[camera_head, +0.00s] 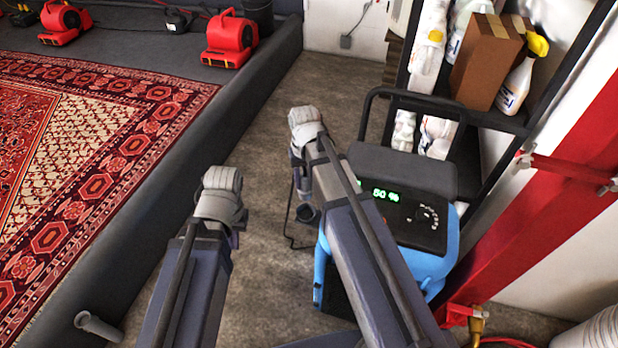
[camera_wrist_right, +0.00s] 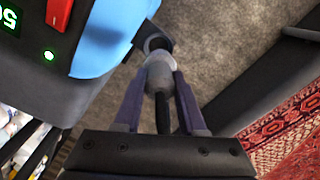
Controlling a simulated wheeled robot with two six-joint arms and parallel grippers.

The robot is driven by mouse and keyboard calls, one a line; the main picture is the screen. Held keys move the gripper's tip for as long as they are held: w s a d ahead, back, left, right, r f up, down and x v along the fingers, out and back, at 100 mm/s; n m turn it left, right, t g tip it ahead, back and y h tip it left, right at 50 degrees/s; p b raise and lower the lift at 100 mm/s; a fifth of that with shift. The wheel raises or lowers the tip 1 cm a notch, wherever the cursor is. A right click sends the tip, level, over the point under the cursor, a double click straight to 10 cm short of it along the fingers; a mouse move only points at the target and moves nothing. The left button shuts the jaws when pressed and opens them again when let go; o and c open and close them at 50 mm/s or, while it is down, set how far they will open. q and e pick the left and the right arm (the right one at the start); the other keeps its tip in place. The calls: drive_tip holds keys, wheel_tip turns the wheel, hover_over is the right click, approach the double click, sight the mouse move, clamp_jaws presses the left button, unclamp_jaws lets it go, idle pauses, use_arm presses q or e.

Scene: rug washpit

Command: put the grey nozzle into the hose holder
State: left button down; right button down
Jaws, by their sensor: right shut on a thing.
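The grey nozzle (camera_wrist_right: 159,74) is between the two purple fingers of my right gripper (camera_wrist_right: 160,82) in the right wrist view, with a dark shaft behind it. The gripper is shut on it. The hose holder, a dark ring (camera_wrist_right: 152,38), is on the side of the blue machine, just beyond the nozzle's front end. The two overlap in this view; I cannot tell whether the nozzle is inside. In the head view the holder (camera_head: 308,213) shows beside the machine, below my right wrist; the nozzle is hidden there. My left gripper (camera_head: 236,238) is mostly hidden behind its own wrist.
The blue machine (camera_head: 420,262) with a lit display stands right of the holder. A shelf (camera_head: 480,117) with bottles and a brown box is behind it. A red post (camera_head: 560,190) stands at right. A dark kerb (camera_head: 180,165) borders the rug (camera_head: 90,150) at left. Floor between is clear.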

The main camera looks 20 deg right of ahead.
sight(306, 194)
drive_tip(key=shift+w+d+f, duration=0.2)
drive_tip(key=shift+w+f, duration=0.15)
drive_tip(key=shift+f, duration=0.1)
use_arm(q)
drive_tip(key=shift+w+d+f, duration=0.15)
drive_tip(key=shift+w+f, duration=0.1)
drive_tip(key=shift+f, duration=0.15)
use_arm(e)
drive_tip(key=shift+s, duration=0.1)
use_arm(q)
drive_tip(key=shift+f+b, duration=0.15)
drive_tip(key=shift+b, duration=0.15)
use_arm(e)
drive_tip(key=shift+f, duration=0.1)
